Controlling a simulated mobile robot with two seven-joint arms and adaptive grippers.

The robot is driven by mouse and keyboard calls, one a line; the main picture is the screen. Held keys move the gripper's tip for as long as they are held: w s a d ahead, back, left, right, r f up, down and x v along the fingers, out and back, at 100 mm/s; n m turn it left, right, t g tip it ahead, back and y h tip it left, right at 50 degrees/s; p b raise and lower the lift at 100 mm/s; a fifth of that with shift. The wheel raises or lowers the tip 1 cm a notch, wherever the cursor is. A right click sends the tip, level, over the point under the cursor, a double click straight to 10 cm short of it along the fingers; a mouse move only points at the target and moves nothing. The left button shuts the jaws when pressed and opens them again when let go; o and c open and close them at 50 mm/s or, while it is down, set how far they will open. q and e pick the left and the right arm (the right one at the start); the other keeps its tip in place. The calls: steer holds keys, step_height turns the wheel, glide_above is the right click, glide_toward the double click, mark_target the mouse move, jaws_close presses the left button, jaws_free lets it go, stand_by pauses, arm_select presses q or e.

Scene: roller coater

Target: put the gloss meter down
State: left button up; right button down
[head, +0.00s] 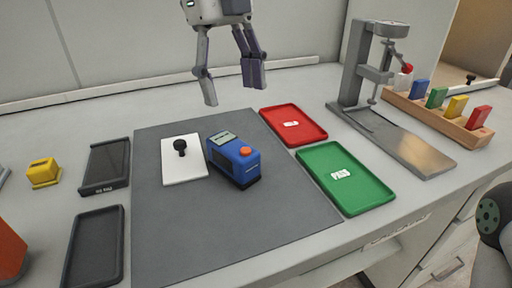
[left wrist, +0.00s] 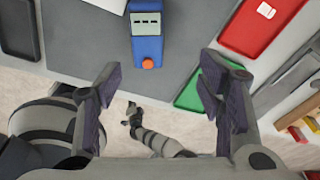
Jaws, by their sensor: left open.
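The blue gloss meter (head: 233,162) with an orange button stands on the grey mat (head: 170,240), just right of a white panel (head: 185,168) with a black knob. My left gripper (head: 231,88) is open and empty, above and behind the meter, clear of it. In the left wrist view the meter (left wrist: 147,35) lies beyond the spread fingers (left wrist: 165,100), with nothing between them. What looks like my right gripper (left wrist: 132,117) shows small and low in that view; its jaws are too small to judge.
A red tray (head: 292,125) and a green tray (head: 346,177) lie right of the mat. A metal stand (head: 362,75) and a wooden rack (head: 440,118) of coloured blocks stand farther right. Dark trays (head: 96,245) and a yellow block (head: 43,172) are on the left. The mat's front is bare.

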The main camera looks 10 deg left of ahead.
mark_target(231, 143)
arm_select(q)
steer(key=f, duration=0.3)
steer(key=s+f, duration=0.1)
steer(key=f, duration=0.3)
steer(key=s+f+p, duration=0.1)
steer(key=f, duration=0.2)
steer(key=shift+a+f, duration=0.15)
steer(key=shift+f, duration=0.6)
jaws_close()
steer(key=shift+r, duration=0.2)
